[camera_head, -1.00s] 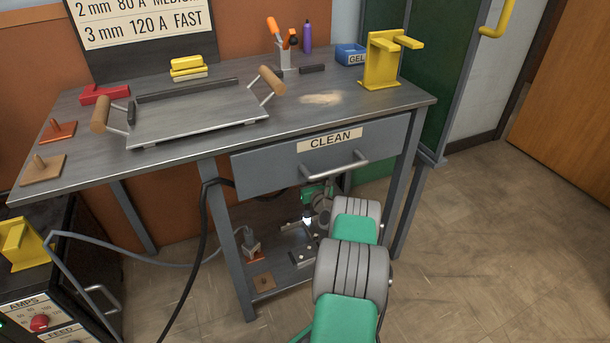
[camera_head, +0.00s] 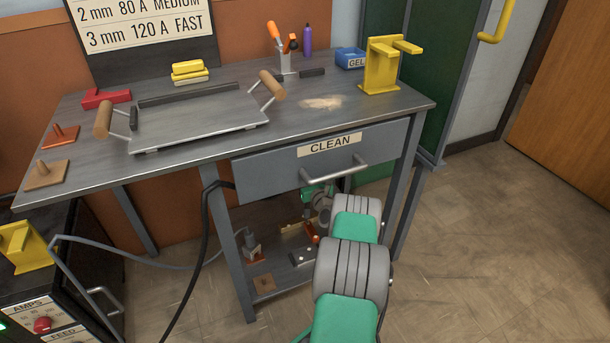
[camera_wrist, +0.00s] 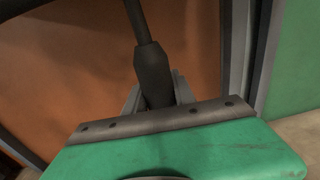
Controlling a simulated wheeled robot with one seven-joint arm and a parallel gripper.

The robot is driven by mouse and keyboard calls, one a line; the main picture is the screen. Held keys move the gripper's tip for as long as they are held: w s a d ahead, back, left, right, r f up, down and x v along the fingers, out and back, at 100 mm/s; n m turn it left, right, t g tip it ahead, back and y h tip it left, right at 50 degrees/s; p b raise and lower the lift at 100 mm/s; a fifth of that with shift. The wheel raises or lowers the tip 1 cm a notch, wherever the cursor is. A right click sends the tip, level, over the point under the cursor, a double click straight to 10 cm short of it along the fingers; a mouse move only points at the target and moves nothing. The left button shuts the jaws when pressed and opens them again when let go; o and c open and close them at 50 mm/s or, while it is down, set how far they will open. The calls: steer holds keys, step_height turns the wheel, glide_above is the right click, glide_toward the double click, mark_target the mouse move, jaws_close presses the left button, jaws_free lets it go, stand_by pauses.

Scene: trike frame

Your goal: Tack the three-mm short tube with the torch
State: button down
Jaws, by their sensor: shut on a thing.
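In the wrist view my gripper (camera_wrist: 160,98) is shut on a dark, cylindrical torch (camera_wrist: 152,75), with a cable running up from it. In the head view my arm reaches under the drawer, and the gripper end is small and partly hidden over the lower shelf (camera_head: 268,287). An orange-copper spot (camera_head: 310,231) shows beside it. A yellowish piece (camera_head: 292,229) lies just left of that spot. I cannot tell which small part is the three-mm short tube, nor whether the torch tip touches anything.
The drawer labelled CLEAN (camera_head: 325,160) and its handle (camera_head: 335,171) overhang the work spot. A grey clamp-like piece (camera_head: 251,246) and a copper plate (camera_head: 264,284) are on the lower shelf. A tray with wooden handles (camera_head: 200,120) is on the bench. Floor at right is clear.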

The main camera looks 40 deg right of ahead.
steer(key=shift+r+p, duration=1.45)
steer(key=shift+r, duration=1.2)
